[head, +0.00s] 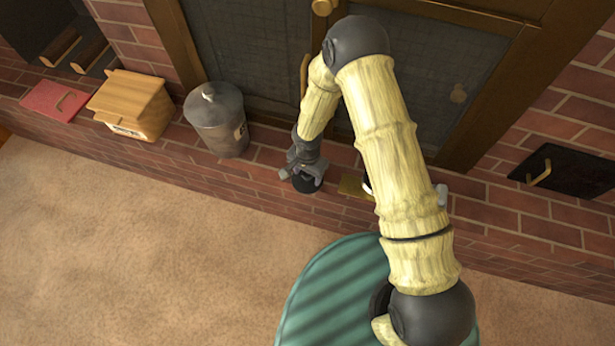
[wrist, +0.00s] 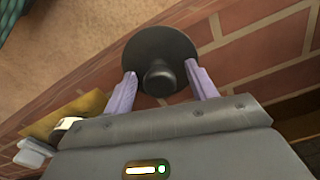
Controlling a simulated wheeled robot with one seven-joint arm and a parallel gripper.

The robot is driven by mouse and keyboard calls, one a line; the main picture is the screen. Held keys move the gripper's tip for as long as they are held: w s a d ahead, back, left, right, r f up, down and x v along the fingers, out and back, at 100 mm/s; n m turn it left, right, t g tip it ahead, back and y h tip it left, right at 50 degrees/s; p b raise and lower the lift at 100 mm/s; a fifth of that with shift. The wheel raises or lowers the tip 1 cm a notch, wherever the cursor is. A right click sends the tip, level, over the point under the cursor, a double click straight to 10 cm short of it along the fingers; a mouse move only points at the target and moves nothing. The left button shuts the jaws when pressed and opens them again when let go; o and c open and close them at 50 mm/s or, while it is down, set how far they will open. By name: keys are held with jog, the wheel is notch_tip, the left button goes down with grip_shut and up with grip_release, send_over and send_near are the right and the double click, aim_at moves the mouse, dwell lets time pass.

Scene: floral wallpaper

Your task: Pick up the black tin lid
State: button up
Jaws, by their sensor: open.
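The black tin lid (wrist: 160,38) is a round dark disc with a raised knob in its middle, lying on the brick ledge. In the head view the lid (head: 308,185) shows partly, just under my gripper (head: 304,174). In the wrist view my gripper (wrist: 160,72) is open, with one pale purple finger on each side of the knob. The fingertips overlap the lid's near part in the picture. I cannot tell whether they touch it.
A grey lidded canister (head: 217,125) and a wooden box (head: 132,106) stand left on the ledge, beside a red board (head: 56,101). A gold flat piece (head: 354,187) lies right of the lid. A dark framed screen (head: 250,60) rises behind. Carpet in front is clear.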

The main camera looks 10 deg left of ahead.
jog(key=shift+c, duration=0.5)
jog(key=c, duration=1)
jog(key=shift+o, duration=0.2)
notch_tip(320, 180, up, 10)
jog(key=p, duration=0.3)
jog(key=shift+d, duration=0.1)
